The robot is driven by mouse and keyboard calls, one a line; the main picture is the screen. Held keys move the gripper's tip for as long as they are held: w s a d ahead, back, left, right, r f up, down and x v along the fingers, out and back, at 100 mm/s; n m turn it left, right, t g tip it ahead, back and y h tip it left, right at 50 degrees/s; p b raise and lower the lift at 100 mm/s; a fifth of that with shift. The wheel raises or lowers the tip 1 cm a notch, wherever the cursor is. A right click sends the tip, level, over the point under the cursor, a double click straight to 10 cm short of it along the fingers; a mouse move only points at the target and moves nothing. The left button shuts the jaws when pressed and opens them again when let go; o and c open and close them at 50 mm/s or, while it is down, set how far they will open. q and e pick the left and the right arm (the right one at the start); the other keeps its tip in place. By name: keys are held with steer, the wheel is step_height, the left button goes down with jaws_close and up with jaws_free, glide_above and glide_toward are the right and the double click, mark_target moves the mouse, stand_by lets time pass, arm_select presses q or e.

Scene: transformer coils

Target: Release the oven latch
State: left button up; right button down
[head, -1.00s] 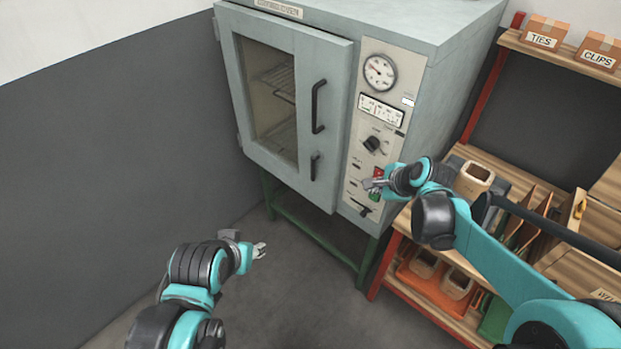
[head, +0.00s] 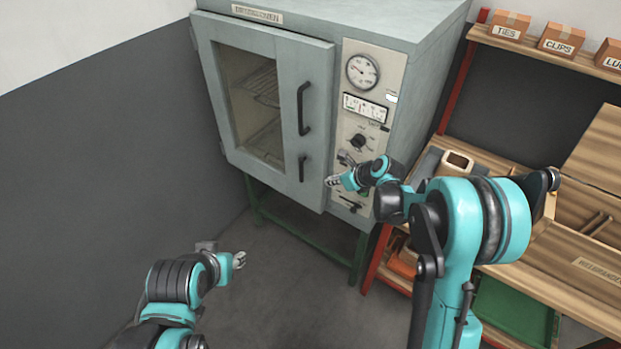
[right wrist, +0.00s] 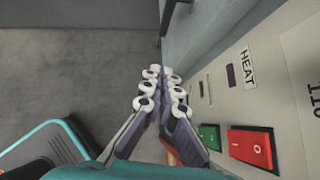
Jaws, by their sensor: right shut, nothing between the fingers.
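The grey oven (head: 420,60) has a door (head: 315,70) that looks shut, with a window at its left. A short black latch (head: 303,168) sits low on the door's right side, below the long black handle (head: 304,108). My right gripper (head: 331,181) is shut and empty, to the right of and slightly below the latch, apart from it. In the right wrist view its fingertips (right wrist: 163,76) meet beside the panel. A dark part (right wrist: 166,15) at the top edge there may be the latch. My left gripper (head: 240,260) is low, away from the oven; its finger opening is too small to judge.
The control panel (head: 363,130) carries a gauge and knob. A red switch (right wrist: 250,148) and green switch (right wrist: 208,137) lie close to my right gripper. A wooden shelf unit (head: 510,155) with boxes and bins stands at right. The floor (head: 285,290) before the oven looks clear.

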steer(key=shift+w+a+r+b+x, duration=0.25)
steer(key=shift+b+x, duration=0.35)
steer(key=shift+x, duration=1.55)
steer(key=shift+w+a+r+b+x, duration=0.2)
steer(key=shift+r+b+x, duration=0.3)
steer(key=shift+x, duration=1.65)
steer(key=shift+w+a+r+b+x, duration=0.25)
steer(key=shift+b+x, duration=0.45)
steer(key=shift+x, duration=1.4)
steer(key=shift+w+f, duration=0.1)
